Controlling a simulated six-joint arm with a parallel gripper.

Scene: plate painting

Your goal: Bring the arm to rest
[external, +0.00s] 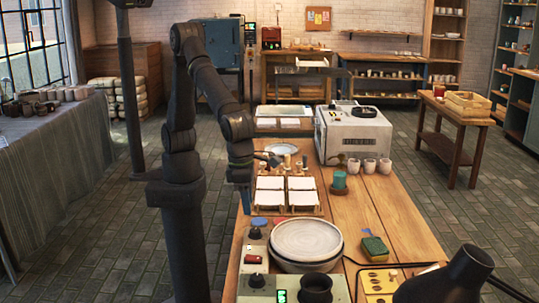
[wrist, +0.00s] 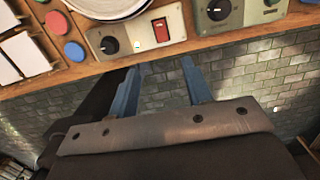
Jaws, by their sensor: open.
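My gripper (external: 245,199) hangs pointing down beside the left edge of the wooden table in the external view. In the wrist view my gripper (wrist: 162,68) shows two blue fingers spread apart with nothing between them. Behind them are the grey floor bricks and the table's edge. My arm stands upright at the left of the table, bent at the top, with its forearm coming down toward the table edge.
A pale plate (external: 307,238) rests on a round wheel near the table front. Control boxes (wrist: 150,31) with knobs and a red switch line the table edge close to my gripper. White tiles (external: 271,183) and a white machine (external: 352,133) stand farther back.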

